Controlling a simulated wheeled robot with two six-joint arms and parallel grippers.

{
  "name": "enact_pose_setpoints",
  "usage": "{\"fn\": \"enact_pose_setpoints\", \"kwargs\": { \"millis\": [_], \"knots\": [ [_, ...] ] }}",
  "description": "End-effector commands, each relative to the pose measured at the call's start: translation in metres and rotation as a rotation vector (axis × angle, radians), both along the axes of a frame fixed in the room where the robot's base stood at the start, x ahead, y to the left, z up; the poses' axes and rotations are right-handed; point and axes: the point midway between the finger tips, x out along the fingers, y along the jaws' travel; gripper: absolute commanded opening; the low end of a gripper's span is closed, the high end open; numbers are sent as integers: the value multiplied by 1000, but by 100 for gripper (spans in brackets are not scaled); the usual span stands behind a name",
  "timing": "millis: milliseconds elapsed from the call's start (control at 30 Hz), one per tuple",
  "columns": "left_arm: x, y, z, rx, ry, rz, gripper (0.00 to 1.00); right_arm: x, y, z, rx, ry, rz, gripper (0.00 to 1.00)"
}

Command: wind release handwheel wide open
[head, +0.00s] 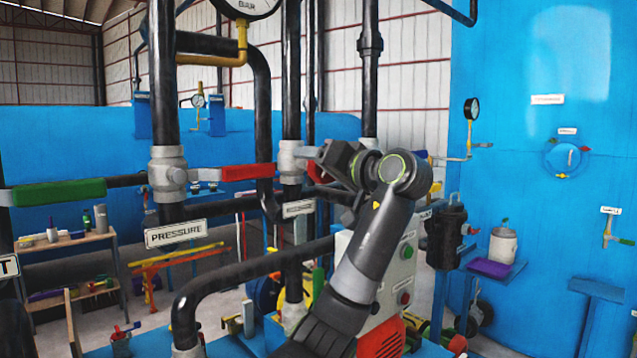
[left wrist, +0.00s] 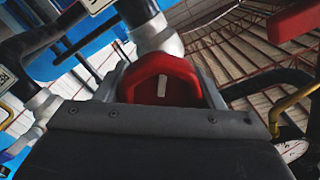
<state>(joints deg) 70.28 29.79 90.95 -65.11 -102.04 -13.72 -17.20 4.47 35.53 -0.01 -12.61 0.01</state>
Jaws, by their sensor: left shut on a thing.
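The release handwheel is a small red knob with a white mark, seen close up in the left wrist view (left wrist: 162,82). In the head view only a red part of it (head: 317,172) shows behind my gripper, beside the grey valve body (head: 291,160) on the black vertical pipe. My left gripper (head: 328,166) is shut on the handwheel, with a jaw on each side of it. The fingertips are partly hidden in the head view. My right gripper is not in view.
A red lever (head: 247,172) and a green lever (head: 59,192) stick out at the same height to the left. A PRESSURE sign (head: 176,233) hangs below. Black pipes crowd the space around my arm. A control box with buttons (head: 401,262) stands behind my forearm.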

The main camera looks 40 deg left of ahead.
Motion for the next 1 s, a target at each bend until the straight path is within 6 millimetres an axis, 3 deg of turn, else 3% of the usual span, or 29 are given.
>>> {"fn": "enact_pose_setpoints", "kwargs": {
  "millis": [33, 400, 1000],
  "knots": [
    [0, 0, -7, -8, -42, 1, 39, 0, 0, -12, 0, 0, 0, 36],
    [0, 0, -6, -38, -364, 3, 39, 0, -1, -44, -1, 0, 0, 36],
    [0, 0, -3, -58, -602, 3, 39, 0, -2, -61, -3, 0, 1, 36]
  ]
}}
